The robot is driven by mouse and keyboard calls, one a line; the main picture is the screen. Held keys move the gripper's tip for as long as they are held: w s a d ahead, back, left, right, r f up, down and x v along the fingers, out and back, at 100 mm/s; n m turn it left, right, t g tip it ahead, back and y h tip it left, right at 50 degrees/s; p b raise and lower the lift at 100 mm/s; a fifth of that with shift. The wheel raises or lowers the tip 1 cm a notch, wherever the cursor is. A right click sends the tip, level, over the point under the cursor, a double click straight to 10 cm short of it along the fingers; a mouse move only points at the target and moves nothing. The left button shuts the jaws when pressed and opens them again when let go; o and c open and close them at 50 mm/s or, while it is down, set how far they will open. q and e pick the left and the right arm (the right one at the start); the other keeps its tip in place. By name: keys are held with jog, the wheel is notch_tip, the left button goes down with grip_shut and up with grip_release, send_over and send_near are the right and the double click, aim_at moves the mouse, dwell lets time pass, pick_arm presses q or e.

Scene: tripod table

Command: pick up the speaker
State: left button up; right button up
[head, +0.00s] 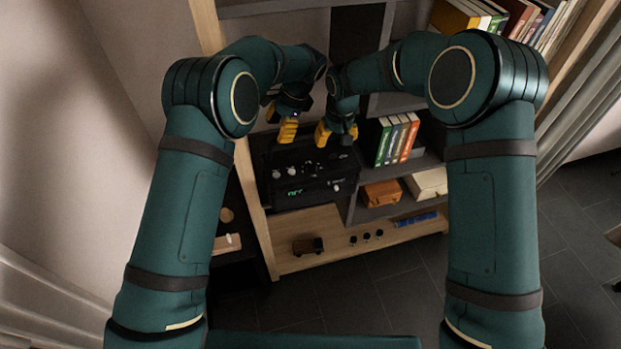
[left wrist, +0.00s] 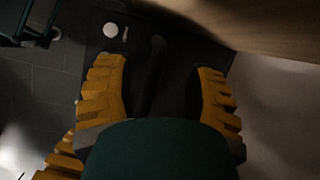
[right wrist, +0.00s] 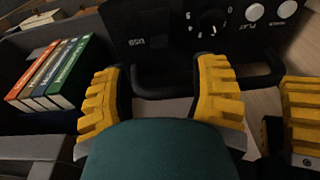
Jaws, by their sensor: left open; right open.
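The speaker is a black box with knobs and buttons (head: 305,180) in the left bay of the shelf in the head view. Its panel, marked USB and PLAY, fills the top of the right wrist view (right wrist: 180,35). My left gripper (head: 288,128) is open at the speaker's upper left; a dark bar, seemingly a handle, shows between its fingers in the left wrist view (left wrist: 155,75). My right gripper (head: 337,130) is open near the speaker's upper right; a black handle bar (right wrist: 165,90) runs between its fingers. I cannot tell whether either gripper touches it.
Upright books (head: 397,138) stand in the bay right of the speaker. An orange-brown box (head: 382,193) and a pale box (head: 428,183) lie below them. A small brown object (head: 308,245) sits on the bottom shelf. A wooden upright (head: 250,195) borders the speaker's left side.

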aim_at(273, 141)
pick_arm(q)
jog(key=x, duration=0.7)
pick_arm(e)
jog(key=f, duration=0.4)
jog(key=w+f, duration=0.1)
jog(key=f, duration=0.2)
jog(key=shift+a, duration=0.1)
pick_arm(q)
grip_shut()
pick_arm(e)
grip_shut()
pick_arm(q)
jog(key=shift+r, duration=0.1)
pick_arm(e)
jog(key=shift+r, duration=0.1)
